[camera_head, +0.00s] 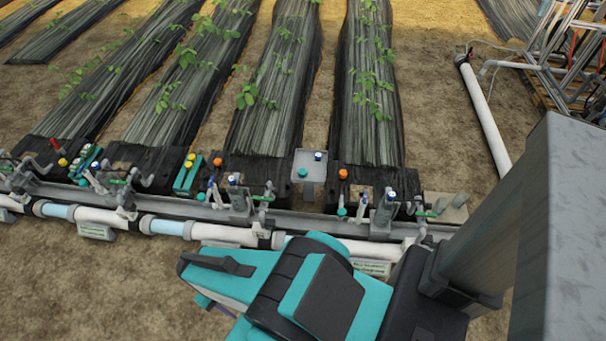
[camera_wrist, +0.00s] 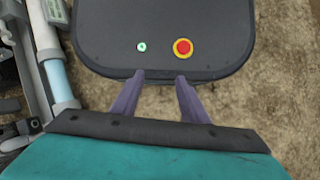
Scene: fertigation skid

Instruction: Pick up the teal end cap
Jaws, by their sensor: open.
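A teal end cap (camera_head: 302,172) sits on a small grey plate (camera_head: 306,187) in the head view, below and left of a blue cap (camera_head: 317,156). Other small teal pieces show along the pipe row, one at the left (camera_head: 200,196) and one at the right (camera_head: 341,211); I cannot tell whether they are caps. My gripper (camera_wrist: 160,78) is open and empty in the wrist view, with its two purple fingers apart. In the head view the teal arm hides most of it, below and left of the cap and well apart from it. The wrist view shows no cap.
A white pipe line (camera_head: 220,234) with grey channel and valves runs across the front of the planted rows. Orange caps (camera_head: 217,161) (camera_head: 343,174) stand beside the plate. A teal holder (camera_head: 187,175) is further left. Bare soil (camera_head: 60,280) lies open at the lower left.

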